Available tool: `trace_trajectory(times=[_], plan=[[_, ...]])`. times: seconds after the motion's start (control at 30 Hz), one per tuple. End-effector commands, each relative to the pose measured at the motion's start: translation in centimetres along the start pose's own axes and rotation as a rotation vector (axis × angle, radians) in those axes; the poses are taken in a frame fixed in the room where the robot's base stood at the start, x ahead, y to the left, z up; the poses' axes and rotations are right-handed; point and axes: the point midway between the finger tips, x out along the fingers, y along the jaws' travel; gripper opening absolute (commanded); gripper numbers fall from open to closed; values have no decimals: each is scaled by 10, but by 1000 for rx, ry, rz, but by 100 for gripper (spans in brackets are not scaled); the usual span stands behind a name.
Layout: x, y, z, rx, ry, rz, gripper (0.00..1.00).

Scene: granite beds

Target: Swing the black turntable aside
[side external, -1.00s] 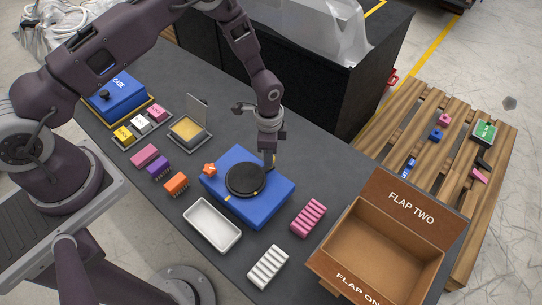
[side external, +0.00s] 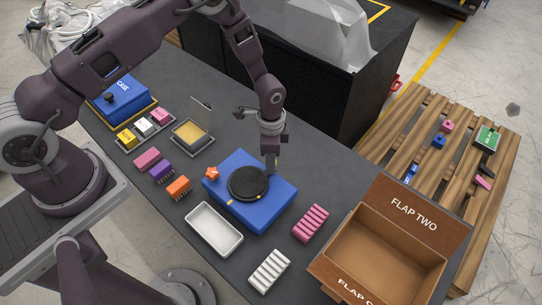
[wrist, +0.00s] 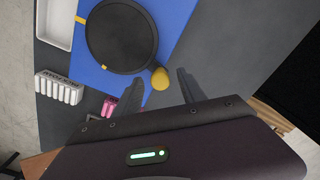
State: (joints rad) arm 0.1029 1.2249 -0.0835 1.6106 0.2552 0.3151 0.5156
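The black turntable (side external: 248,184) is a round disc lying on a blue base block (side external: 272,207). In the wrist view the disc (wrist: 120,35) has a short black arm ending in a yellow knob (wrist: 160,78). My gripper (side external: 271,168) is down at the disc's far right edge in the side view. In the wrist view its two fingers (wrist: 149,92) are spread, with the knob between them and a gap to each side. The knob is mostly hidden in the side view, and I cannot tell the fingers' height against it.
An orange piece (side external: 212,173) sits by the base's left corner. A white tray (side external: 214,230), a pink ribbed block (side external: 310,223) and a white ribbed block (side external: 269,271) lie nearby. An open cardboard box (side external: 388,255) stands at right. Grey table (side external: 320,180) is clear behind the base.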

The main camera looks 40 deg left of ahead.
Motion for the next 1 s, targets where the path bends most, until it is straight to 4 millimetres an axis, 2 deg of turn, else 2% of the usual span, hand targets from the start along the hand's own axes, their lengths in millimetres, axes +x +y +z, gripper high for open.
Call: trace_trajectory(times=[0.17,0.4,0.5,0.83,0.87,0.93,0.97,1.0], plan=[[-8,0,0,0,0,0,48],[-57,-1,0,0,2,-2,48],[-68,0,0,0,1,-1,48],[-74,-1,0,-3,1,-2,48],[-80,-2,0,-9,4,-8,48],[-111,-8,1,-46,19,-34,48],[-131,-10,4,-70,27,-50,48],[-164,-13,9,-114,43,-76,48]])
